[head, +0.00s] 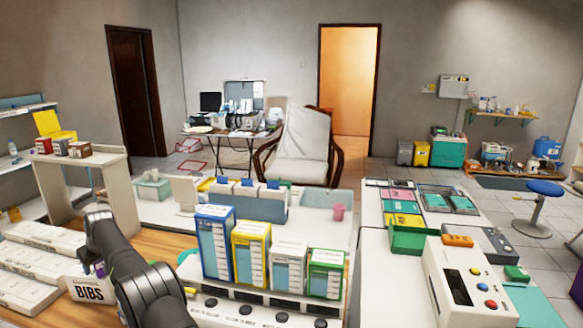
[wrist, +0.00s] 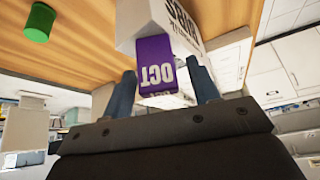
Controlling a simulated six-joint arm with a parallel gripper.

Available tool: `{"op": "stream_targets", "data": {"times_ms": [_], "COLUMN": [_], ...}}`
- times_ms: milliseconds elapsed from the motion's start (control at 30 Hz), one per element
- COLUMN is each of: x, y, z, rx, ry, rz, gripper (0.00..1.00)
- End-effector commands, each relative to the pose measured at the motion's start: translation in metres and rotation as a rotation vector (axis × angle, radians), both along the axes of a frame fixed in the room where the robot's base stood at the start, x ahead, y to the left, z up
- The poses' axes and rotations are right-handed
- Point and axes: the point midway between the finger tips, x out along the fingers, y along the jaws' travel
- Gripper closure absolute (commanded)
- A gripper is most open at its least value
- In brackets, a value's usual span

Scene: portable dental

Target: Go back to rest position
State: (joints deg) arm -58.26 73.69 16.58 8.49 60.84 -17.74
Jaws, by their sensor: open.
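My gripper (wrist: 163,82) is open in the wrist view, with its two fingers spread apart. A purple block marked OCT (wrist: 158,68) shows between and just beyond the fingers, appearing upside down. I cannot tell whether the fingers touch it. A white box with dark lettering (wrist: 150,22) is right behind the block. In the head view my dark arm reaches in at the lower left, and its end is beside the white BIBS box (head: 90,291). The fingertips are mostly hidden there.
A green cylinder (wrist: 38,22) is on the wooden surface in the wrist view. Stacked white boxes (head: 35,265) lie left of my arm. Blue, yellow, white and green labelled boxes (head: 252,252) stand close on the right. A white shelf stand (head: 118,190) rises behind.

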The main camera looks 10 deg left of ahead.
Motion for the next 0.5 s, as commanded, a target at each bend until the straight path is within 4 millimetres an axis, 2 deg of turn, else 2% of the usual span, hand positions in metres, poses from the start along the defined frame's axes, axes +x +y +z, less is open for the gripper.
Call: {"op": "stream_targets", "data": {"times_ms": [267,500], "x": [0.0,-0.002], "y": [-0.001,-0.009], "z": [0.0,0.016], "rx": [-0.001,-0.001], "ry": [0.0,0.0], "rz": [0.0,0.0], "gripper": [0.45,0.45]}}
